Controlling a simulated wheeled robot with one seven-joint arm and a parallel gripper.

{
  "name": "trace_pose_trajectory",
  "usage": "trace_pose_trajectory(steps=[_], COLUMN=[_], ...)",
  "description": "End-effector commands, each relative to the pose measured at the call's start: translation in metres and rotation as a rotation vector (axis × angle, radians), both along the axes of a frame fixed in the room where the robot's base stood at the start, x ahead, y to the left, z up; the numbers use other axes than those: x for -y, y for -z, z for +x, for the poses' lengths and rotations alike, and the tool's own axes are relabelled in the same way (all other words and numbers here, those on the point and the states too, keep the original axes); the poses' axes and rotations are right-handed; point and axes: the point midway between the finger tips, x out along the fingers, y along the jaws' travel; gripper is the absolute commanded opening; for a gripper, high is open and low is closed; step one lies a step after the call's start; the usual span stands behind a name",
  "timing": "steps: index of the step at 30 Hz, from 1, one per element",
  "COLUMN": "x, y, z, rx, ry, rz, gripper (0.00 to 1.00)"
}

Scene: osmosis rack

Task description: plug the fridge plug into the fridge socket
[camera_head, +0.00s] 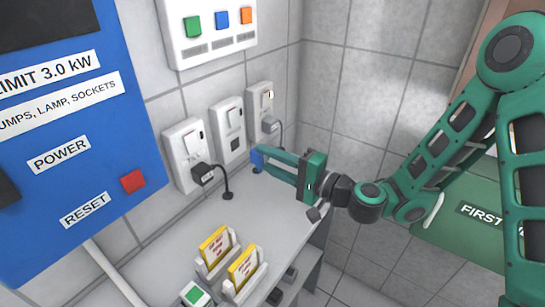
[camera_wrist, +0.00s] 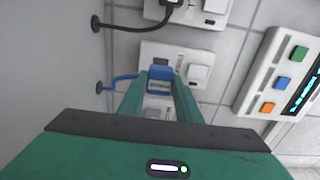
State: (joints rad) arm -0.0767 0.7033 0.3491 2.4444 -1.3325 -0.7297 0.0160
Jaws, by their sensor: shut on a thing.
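My gripper (camera_head: 283,167) is shut on a blue plug (camera_head: 257,158), which also shows between the fingertips in the wrist view (camera_wrist: 160,73). A blue cable (camera_wrist: 122,78) runs from the plug to a round grommet. Three white sockets with switches are on the wall. The middle socket (camera_head: 228,128) holds no plug; the blue plug is to its lower right in the head view, apparently apart from it. In the wrist view, the plug covers part of this socket (camera_wrist: 198,55). No readable label shows which is the fridge socket.
A black plug (camera_head: 203,174) sits in the left socket (camera_head: 184,143). Yellow-and-white cards (camera_head: 243,268) stand in holders on the grey counter (camera_head: 165,245). A button panel (camera_head: 207,52) hangs above the sockets.

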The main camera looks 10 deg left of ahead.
Motion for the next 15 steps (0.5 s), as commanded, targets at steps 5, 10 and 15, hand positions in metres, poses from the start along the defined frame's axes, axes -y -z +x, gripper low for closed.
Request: trace_pose_trajectory(steps=[5, 10, 15], x=[0.002, -0.004, -0.017], y=[0.000, 0.000, 0.000], z=[0.002, 0.005, 0.011], rx=[0.000, 0.000, 0.002], ry=[0.004, 0.004, 0.005], rz=[0.000, 0.001, 0.000], gripper=[0.11, 0.11, 0.11])
